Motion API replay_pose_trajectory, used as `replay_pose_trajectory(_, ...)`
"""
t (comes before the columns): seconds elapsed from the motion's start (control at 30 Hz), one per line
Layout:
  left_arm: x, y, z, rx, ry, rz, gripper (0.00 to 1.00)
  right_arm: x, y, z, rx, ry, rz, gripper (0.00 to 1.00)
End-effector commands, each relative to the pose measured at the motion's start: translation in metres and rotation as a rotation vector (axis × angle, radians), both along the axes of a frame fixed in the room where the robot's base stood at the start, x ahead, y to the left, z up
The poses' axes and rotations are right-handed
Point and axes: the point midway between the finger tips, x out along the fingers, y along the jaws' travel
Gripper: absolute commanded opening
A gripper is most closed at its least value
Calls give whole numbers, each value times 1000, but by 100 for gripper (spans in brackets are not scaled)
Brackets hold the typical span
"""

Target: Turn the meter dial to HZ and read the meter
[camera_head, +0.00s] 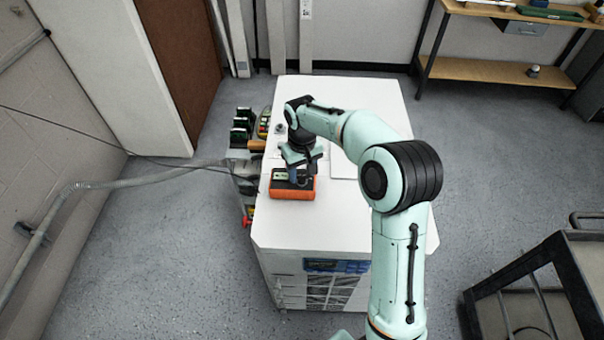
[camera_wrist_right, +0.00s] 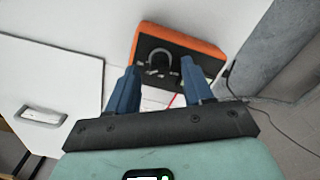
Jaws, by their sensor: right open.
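The orange meter (camera_head: 292,193) lies on the white top of the cabinet, near its left edge. My right gripper (camera_head: 301,175) is over the meter, pointing down, and hides part of its face. In the right wrist view the meter (camera_wrist_right: 190,42) has an orange case and a dark face with a grey curved piece on it. The dial markings and any reading cannot be made out. My left gripper is out of view.
The white cabinet top (camera_head: 330,222) is mostly clear around the meter. Terminal-like parts and cables (camera_head: 243,130) line the cabinet's left side. A flat white panel with a handle (camera_wrist_right: 45,116) lies at left in the wrist view. A dark cart (camera_head: 545,275) stands at right.

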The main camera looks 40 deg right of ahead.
Motion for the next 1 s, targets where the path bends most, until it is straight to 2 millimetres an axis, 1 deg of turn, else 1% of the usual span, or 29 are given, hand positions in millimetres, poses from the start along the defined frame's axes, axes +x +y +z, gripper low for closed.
replay_pose_trajectory(0.03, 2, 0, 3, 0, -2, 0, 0, 2, 0, 14, 0, -7, 0, 51)
replay_pose_trajectory(0.3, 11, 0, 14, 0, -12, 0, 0, 2, 0, 76, 0, -6, 0, 51)
replay_pose_trajectory(0.4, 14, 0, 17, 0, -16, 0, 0, 1, 0, 93, 0, -5, 0, 51)
replay_pose_trajectory(0.5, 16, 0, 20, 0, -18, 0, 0, 1, 0, 105, 0, -4, 1, 51)
replay_pose_trajectory(0.67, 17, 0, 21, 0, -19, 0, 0, 0, 1, 113, 1, -1, 1, 51)
replay_pose_trajectory(1.0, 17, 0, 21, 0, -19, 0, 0, 0, 0, 113, 1, 0, 0, 51)
